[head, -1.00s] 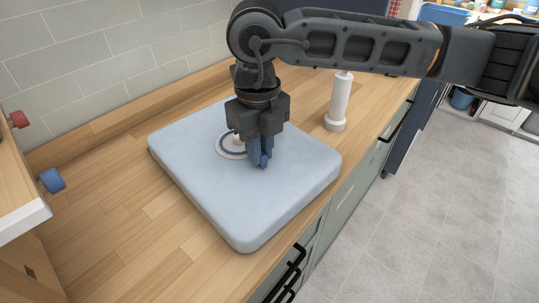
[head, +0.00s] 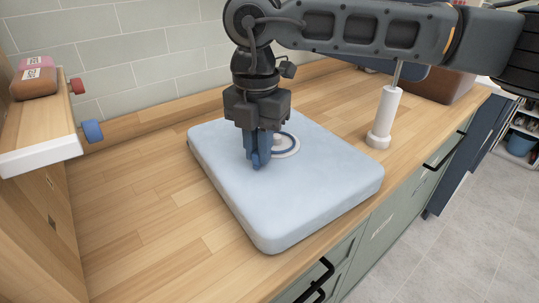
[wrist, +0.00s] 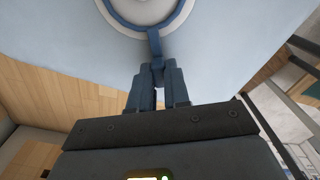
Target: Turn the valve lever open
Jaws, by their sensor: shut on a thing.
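The valve is a round white disc with a blue ring (head: 287,146), set in the top of a thick pale blue slab (head: 310,195) on the wooden counter. In the wrist view its blue lever (wrist: 154,42) runs from the ring (wrist: 182,22) to between my fingertips. My gripper (head: 258,161) points down, just left of the disc, with its blue fingers close to the slab's top. In the wrist view my gripper (wrist: 158,76) is shut on the lever's end. In the head view the fingers hide most of the lever.
A white upright cylinder (head: 384,118) stands right of the slab. The tiled wall (head: 150,55) is behind. Bare counter (head: 130,225) lies left.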

